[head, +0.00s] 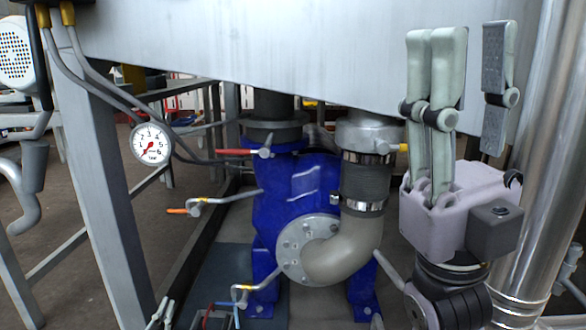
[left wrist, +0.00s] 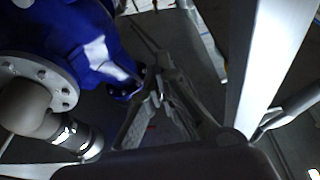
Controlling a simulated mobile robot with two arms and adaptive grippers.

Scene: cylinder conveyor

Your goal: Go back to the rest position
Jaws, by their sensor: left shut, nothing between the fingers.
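My right gripper (head: 470,38) is at the right of the head view, pointing up in front of the grey tank. Its fingers are spread apart with nothing between them. My left gripper (left wrist: 160,92) shows in the dark middle of the left wrist view, its fingers together and empty. It hangs between the blue pump (left wrist: 75,35) and a pale frame leg (left wrist: 265,70), apart from both as far as I can tell. Only small grey tips, probably of this gripper, show at the bottom edge of the head view (head: 162,312). The rest of the left arm is hidden there.
The blue pump (head: 290,195) with a grey elbow pipe (head: 340,255) stands under the tank (head: 240,40). A pressure gauge (head: 151,144), several valve levers and a frame leg (head: 105,190) are at the left. A shiny metal pipe (head: 540,170) stands close behind my right gripper.

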